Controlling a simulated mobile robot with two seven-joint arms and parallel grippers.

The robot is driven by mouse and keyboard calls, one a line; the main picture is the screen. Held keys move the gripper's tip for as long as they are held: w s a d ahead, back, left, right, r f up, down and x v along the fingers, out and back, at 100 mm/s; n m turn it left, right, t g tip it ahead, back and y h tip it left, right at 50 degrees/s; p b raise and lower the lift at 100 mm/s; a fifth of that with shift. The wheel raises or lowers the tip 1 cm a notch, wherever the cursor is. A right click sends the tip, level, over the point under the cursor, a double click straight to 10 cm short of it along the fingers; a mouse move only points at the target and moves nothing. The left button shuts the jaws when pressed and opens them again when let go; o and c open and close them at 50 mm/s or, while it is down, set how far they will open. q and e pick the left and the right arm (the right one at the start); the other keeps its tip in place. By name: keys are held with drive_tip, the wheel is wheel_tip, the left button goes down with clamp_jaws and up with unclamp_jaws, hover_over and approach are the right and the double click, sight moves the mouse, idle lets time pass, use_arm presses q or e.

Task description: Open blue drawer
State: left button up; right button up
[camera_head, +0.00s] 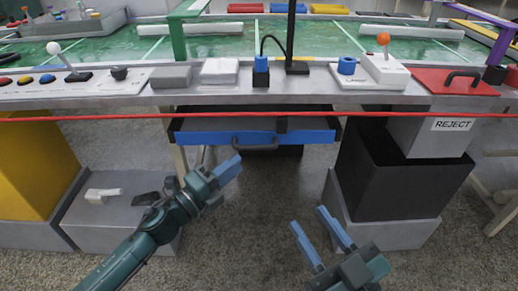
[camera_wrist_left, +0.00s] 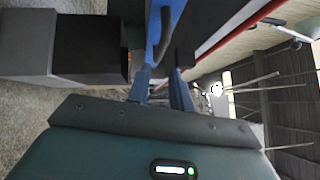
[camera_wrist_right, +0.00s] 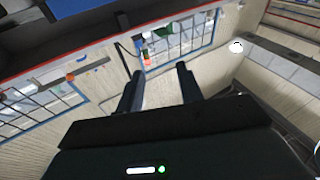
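The blue drawer (camera_head: 300,137) is under the workbench in the head view, with a dark bar handle (camera_head: 256,147) on its front. A grey and dark area shows behind the blue front; I cannot tell how far out the drawer stands. My left gripper (camera_head: 229,168) is below and slightly left of the handle, apart from it. The left wrist view shows its fingers (camera_wrist_left: 160,78) open and empty, with the handle (camera_wrist_left: 164,36) just beyond them. My right gripper (camera_head: 308,216) is open and empty, lower right of the drawer, over the floor.
A red rope or bar (camera_head: 420,114) crosses in front of the bench edge, above the drawer. A black bin (camera_head: 380,185) under a REJECT chute stands at right. A grey box (camera_head: 95,225) and a yellow bin (camera_head: 30,165) stand at left. Floor between them is clear.

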sight(258, 147)
use_arm(q)
drive_tip(key=b+x, duration=0.1)
drive_tip(key=x, duration=0.7)
drive_tip(key=shift+w+d+b, duration=0.25)
drive_tip(key=shift+w+b, duration=0.05)
drive_tip(key=shift+w, duration=0.05)
drive_tip(key=shift+c, duration=0.5)
clamp_jaws()
